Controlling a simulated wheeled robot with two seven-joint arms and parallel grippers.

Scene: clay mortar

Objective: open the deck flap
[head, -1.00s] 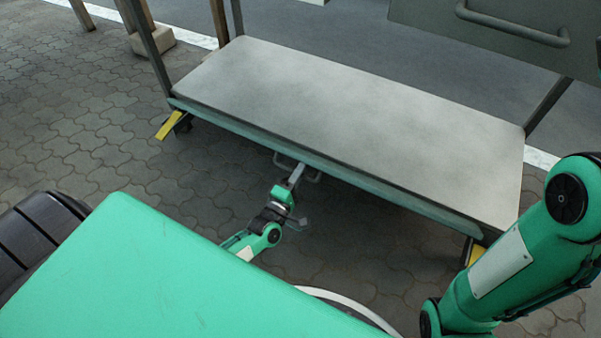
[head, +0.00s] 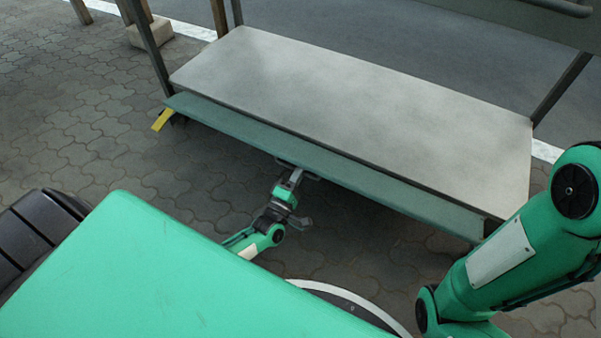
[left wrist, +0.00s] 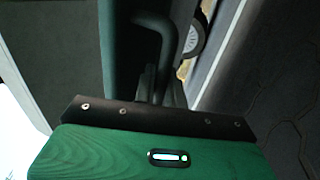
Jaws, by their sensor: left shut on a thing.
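The deck flap (head: 330,162) is a long green panel along the near edge of the trolley's pale grey deck (head: 360,110). It tilts outward, with its upper face showing and a dark gap under the deck's near edge. My left gripper (head: 293,173) is shut on the flap's bar handle (head: 312,177) at the middle of its lower edge. In the left wrist view the handle (left wrist: 172,32) is a bent dark bar running down to the fingers (left wrist: 155,92). My right arm shows at the right, but its gripper is out of frame.
A yellow piece (head: 162,119) sits at the trolley's left corner. Dark posts (head: 149,45) rise at the deck's corners. A grey panel with a bar handle (head: 562,7) hangs at the top right. Paving (head: 80,110) lies clear to the left.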

